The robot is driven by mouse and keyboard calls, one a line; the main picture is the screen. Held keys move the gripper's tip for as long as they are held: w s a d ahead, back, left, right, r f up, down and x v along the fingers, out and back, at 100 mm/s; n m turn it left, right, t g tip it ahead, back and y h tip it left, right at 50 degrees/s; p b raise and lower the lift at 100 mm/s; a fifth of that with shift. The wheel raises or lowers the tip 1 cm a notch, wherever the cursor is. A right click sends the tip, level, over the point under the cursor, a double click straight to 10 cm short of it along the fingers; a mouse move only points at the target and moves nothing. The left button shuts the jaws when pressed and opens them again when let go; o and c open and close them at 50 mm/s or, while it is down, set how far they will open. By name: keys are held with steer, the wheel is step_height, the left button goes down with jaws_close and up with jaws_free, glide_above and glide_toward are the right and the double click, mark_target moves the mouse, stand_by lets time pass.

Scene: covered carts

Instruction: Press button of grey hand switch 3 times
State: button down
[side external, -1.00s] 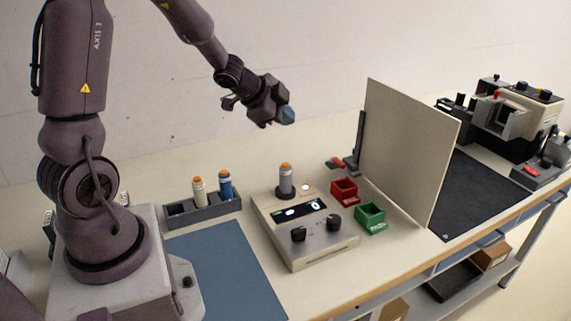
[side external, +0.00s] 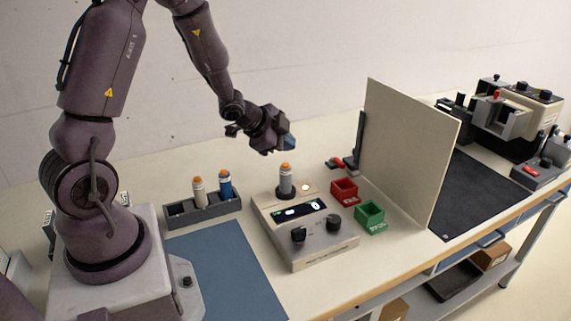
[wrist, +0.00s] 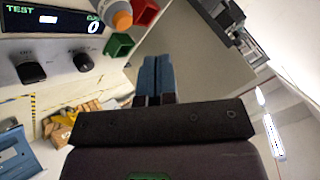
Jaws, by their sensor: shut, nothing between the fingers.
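The grey hand switch (side external: 286,182) stands upright in a holder at the back of a beige test unit (side external: 335,250), its orange button on top. In the wrist view the switch (wrist: 106,8) shows at the top edge, partly cut off, with its orange button (wrist: 122,20) visible. My gripper (side external: 290,143) is above and behind the switch in the side view, apart from it. In the wrist view its blue fingertips (wrist: 157,75) are together and empty. The unit's display (wrist: 45,19) reads TEST with a 0.
A dark rack (side external: 205,212) holds a white (side external: 199,193) and a blue switch (side external: 225,186), both orange-topped. A red bin (side external: 344,191) and a green bin (side external: 369,216) sit right of the unit. A tall beige panel (side external: 408,150) stands beyond them. A blue mat (side external: 225,270) lies clear.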

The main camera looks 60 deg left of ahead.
mark_target(286, 165)
steer(key=shift+f, duration=1.1)
steer(key=shift+f, duration=0.15)
stand_by(1.2)
steer(key=shift+f, duration=0.25)
steer(key=shift+f, duration=0.4)
stand_by(0.6)
steer(key=shift+r, duration=0.85)
steer(key=shift+r, duration=2.5)
stand_by(0.7)
